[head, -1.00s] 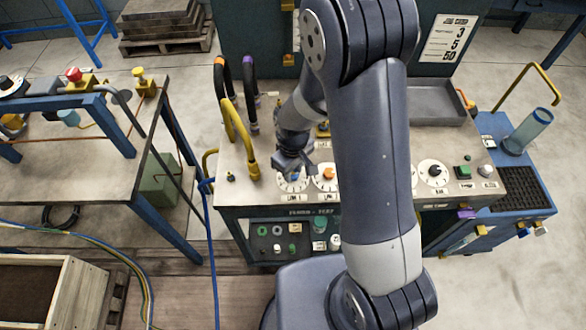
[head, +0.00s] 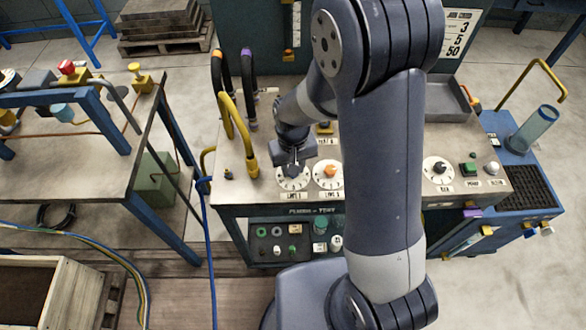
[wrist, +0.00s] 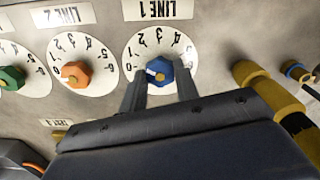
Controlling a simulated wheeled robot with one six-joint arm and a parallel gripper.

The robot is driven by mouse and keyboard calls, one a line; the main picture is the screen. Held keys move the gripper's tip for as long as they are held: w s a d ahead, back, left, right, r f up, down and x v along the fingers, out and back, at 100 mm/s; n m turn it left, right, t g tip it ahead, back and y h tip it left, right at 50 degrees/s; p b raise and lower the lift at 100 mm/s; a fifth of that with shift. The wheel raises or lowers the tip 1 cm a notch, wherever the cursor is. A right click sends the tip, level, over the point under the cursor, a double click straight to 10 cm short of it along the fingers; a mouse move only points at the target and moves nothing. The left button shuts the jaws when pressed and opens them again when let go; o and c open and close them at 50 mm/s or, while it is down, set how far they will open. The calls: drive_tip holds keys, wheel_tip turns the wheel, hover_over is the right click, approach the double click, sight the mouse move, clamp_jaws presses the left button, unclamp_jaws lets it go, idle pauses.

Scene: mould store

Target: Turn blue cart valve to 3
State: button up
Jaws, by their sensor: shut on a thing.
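The blue valve knob (wrist: 161,70) sits on a round white dial (wrist: 134,50) marked LINE 1, with numbers from 0 to 5. The pale mark on the knob points left in the wrist view, towards the 0 end. My gripper (wrist: 161,86) is shut on the blue knob, one finger on each side. In the head view my gripper (head: 292,172) is down at the left dial (head: 293,185) on the bench front and hides most of the blue knob.
An orange knob (wrist: 76,74) on the LINE 2 dial and a green knob (wrist: 10,78) are beside it. A yellow-ended hose (head: 247,160) rises close to my gripper. A grey tray (head: 440,105) is at the back right.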

drive_tip(key=m+b, duration=0.2)
drive_tip(key=m, duration=0.4)
drive_tip(key=shift+f, duration=0.1)
drive_tip(key=m+b, duration=0.1)
drive_tip(key=m, duration=0.4)
drive_tip(key=shift+m+b, duration=0.3)
drive_tip(key=shift+m, duration=0.2)
drive_tip(key=o, duration=1)
drive_tip(key=shift+c, duration=0.2)
wheel_tip(320, 180, up, 11)
